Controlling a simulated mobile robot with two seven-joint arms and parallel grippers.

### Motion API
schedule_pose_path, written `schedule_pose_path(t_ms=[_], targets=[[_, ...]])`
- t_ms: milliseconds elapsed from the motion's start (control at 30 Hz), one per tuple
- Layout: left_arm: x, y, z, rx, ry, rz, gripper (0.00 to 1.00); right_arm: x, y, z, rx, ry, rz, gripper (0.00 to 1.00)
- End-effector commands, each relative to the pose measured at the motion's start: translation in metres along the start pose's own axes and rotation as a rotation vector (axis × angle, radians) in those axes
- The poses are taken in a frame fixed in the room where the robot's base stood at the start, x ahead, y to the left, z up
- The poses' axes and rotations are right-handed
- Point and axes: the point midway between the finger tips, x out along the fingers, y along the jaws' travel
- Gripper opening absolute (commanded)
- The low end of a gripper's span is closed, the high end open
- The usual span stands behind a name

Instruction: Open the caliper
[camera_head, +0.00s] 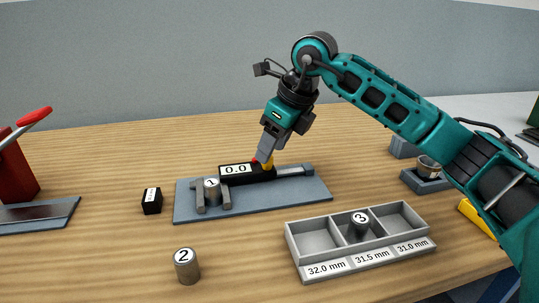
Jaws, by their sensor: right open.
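The caliper (240,173) lies on a blue-grey mat (290,204). Its black display reads 0.0, and its beam runs out to the right. Its grey jaws, at the left end, stand on either side of a metal cylinder marked 1 (212,190); I cannot tell whether they touch it. A yellow part and a red part show at the display's right end. My right gripper (264,158) is open, pointing down at that end; whether it touches is unclear. Its fingertips partly hide the yellow and red parts. My left gripper is not in view.
Cylinder 2 (187,266) stands on the table at front. A grey tray (300,247) has compartments labelled 32.0, 31.5 and 31.0 mm; cylinder 3 (358,226) stands in the middle one. A small black block (151,201) sits left of the mat. A red-handled device (20,165) is far left.

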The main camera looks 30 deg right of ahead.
Motion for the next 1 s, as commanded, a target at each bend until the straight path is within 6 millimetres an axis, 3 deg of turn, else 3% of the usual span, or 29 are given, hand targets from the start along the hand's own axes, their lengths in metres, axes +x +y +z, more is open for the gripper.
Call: schedule_pose_path(t_ms=[200,500,1000], targets=[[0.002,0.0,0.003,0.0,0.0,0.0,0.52,0.02,0.0,0.0,0.001,0.001,0.001,0.52],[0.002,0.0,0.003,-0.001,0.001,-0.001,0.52,0.022,0.0,0.0,0.0,0.0,0.001,0.52],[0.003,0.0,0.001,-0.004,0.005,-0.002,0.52,0.021,0.0,0.0,0.0,-0.001,0.001,0.05]])
